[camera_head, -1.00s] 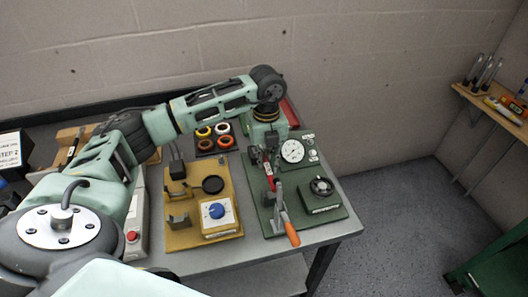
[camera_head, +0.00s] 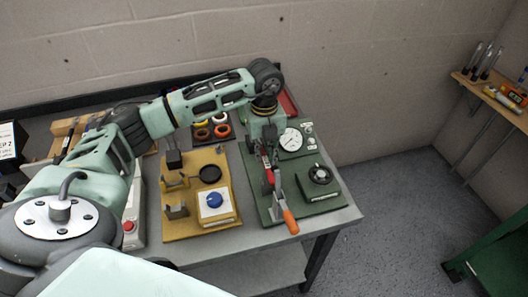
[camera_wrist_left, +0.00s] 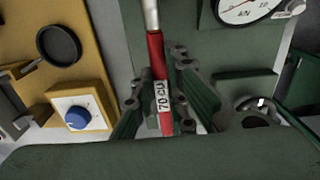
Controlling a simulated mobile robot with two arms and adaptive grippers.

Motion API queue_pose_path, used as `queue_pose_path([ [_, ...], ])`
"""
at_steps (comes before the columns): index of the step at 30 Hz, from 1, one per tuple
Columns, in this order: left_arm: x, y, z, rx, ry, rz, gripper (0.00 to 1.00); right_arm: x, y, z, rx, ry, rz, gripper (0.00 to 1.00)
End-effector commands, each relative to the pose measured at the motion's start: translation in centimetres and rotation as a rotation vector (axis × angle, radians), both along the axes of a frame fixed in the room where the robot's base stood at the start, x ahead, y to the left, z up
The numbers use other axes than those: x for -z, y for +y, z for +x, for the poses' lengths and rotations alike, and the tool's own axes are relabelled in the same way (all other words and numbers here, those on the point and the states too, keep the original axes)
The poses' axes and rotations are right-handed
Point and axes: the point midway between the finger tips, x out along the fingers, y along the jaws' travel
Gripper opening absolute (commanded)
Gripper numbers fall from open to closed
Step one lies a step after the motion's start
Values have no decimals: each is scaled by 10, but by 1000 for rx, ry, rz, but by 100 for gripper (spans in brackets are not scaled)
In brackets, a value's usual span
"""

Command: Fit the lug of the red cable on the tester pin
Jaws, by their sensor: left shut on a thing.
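The red cable (camera_wrist_left: 155,60) shows in the left wrist view with a printed white label and a pale metal end, apparently the lug's barrel (camera_wrist_left: 151,14), at the top edge. My left gripper (camera_wrist_left: 166,105) is shut on the red cable. In the head view the same gripper (camera_head: 267,160) points down over the green tester board (camera_head: 325,206), left of its dial gauge (camera_head: 291,139). The lug's eye and the tester pin cannot be made out. Whether they touch cannot be told. My right gripper is not in view.
A lever with an orange handle (camera_head: 290,220) stands at the tester's front, close below my gripper. A yellow board (camera_head: 190,228) with a blue knob (camera_head: 214,200) lies to the left. Coloured rings (camera_head: 222,131) lie behind it. The table's right front corner is bare.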

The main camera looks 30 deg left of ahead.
Motion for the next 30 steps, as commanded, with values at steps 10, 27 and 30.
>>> queue_pose_path([
  [10,-1,0,0,0,-1,0,0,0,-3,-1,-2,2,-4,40],
  [27,10,0,0,0,-1,0,0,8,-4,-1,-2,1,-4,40],
  [30,12,0,0,0,-1,1,0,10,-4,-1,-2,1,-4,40],
])
